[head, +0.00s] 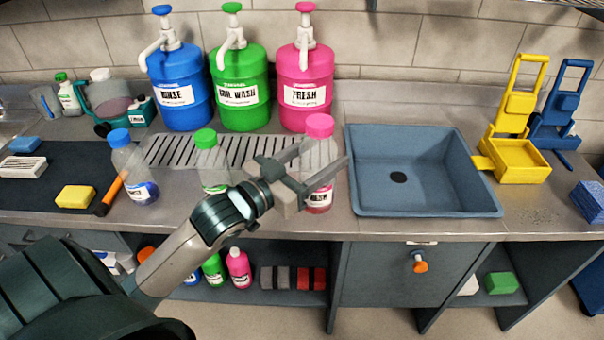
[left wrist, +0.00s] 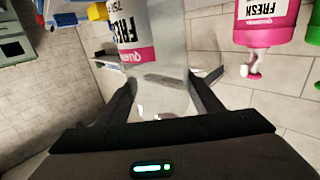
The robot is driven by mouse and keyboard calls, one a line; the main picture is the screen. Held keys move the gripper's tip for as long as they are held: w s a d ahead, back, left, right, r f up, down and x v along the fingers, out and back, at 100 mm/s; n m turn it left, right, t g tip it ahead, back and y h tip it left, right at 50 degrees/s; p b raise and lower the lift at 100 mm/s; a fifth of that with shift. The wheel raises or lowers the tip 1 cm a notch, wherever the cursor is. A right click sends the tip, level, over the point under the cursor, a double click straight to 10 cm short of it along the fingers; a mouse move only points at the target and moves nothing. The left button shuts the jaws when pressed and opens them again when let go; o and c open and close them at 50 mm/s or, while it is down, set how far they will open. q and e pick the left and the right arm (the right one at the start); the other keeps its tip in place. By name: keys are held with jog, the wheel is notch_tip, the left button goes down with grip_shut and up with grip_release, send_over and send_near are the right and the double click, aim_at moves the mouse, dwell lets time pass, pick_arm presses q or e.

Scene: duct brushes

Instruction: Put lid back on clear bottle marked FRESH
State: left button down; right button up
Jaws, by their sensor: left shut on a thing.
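The clear bottle marked FRESH (head: 319,198) stands upright at the front of the counter, left of the sink, with pink at its base. It also shows in the left wrist view (left wrist: 160,70), its label upside down. A pink lid (head: 320,125) shows at its top; whether it is fully seated I cannot tell. My left gripper (head: 327,153) is shut on the bottle's upper body, one finger on each side. In the left wrist view, my fingers (left wrist: 160,98) flank the clear body; the lid is not visible there. My right gripper is out of view.
Clear bottles with a green lid (head: 205,138) and a blue lid (head: 119,138) stand to the left by a slotted drain rack (head: 170,150). A large pink FRESH pump container (head: 303,75) stands behind. The empty sink (head: 420,185) is on the right.

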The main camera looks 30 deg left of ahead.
pick_arm(q)
jog(key=w+a+f, duration=0.5)
jog(key=a+f, duration=0.1)
jog(key=a, duration=0.2)
jog(key=shift+w+p, duration=0.35)
jog(key=shift+p, duration=0.1)
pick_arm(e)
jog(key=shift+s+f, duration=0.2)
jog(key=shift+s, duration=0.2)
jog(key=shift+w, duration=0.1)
pick_arm(q)
notch_tip(320, 180, down, 4)
jog(key=shift+r+p, duration=0.1)
jog(key=shift+p, duration=0.35)
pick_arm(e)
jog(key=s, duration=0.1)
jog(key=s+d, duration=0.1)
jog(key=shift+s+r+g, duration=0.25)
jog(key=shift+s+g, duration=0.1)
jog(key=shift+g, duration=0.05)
pick_arm(q)
jog(key=shift+f, duration=0.2)
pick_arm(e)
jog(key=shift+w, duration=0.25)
